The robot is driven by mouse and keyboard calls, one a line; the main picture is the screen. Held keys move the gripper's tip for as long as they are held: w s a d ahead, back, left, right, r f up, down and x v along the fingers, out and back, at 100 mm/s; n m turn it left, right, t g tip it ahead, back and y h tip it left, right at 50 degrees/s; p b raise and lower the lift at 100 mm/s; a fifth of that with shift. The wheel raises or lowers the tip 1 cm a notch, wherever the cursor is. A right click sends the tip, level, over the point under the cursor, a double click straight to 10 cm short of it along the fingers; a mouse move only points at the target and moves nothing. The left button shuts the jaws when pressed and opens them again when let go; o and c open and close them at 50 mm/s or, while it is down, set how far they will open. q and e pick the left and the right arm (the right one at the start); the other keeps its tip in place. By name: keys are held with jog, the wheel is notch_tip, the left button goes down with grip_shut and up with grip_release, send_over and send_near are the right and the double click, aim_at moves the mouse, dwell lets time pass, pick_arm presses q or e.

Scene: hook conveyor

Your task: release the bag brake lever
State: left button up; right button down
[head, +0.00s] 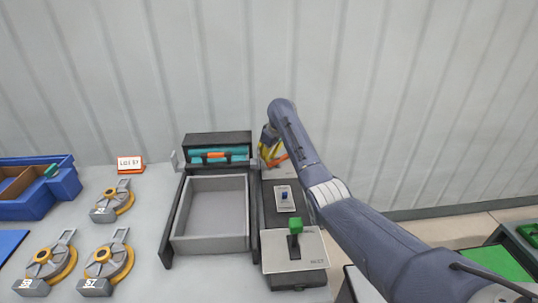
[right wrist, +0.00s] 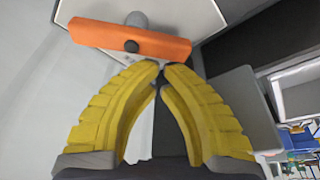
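An orange lever (head: 277,160) stands tilted at the back, right of the black-framed unit, partly hidden by my right arm. In the right wrist view an orange bar (right wrist: 130,40) with a dark round pivot lies just past the fingertips. My right gripper (head: 267,147) has yellow fingers that also fill the right wrist view (right wrist: 161,66). Their tips come together just below the bar's right part, beside a small grey metal piece. The bar is not between the fingers, and I cannot tell whether the tips touch it. My left gripper is out of view.
A grey tray (head: 212,243) sits in the black frame, below a teal item (head: 211,160) with an orange part. A blue switch (head: 284,195) and a green lever (head: 295,227) stand to its right. Several yellow-grey hooks (head: 107,262) and a blue bin (head: 65,188) are at left.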

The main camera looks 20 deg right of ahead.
aim_at(270, 164)
jog(key=n, duration=0.1)
jog(key=s+n+y, duration=0.1)
jog(key=n, duration=0.2)
jog(key=shift+s+a+n+g, duration=0.25)
jog(key=shift+s+n+g, duration=0.05)
jog(key=shift+s+g, duration=0.1)
jog(key=s+n, duration=0.1)
jog(key=n, duration=0.1)
jog(key=n+g+y, duration=0.1)
jog(key=n, duration=0.1)
jog(key=shift+s+d, duration=0.1)
jog(key=shift+s, duration=0.45)
jog(key=shift+s+d, duration=0.1)
jog(key=shift+s, duration=0.05)
jog(key=v, duration=1.2)
dwell(0.3)
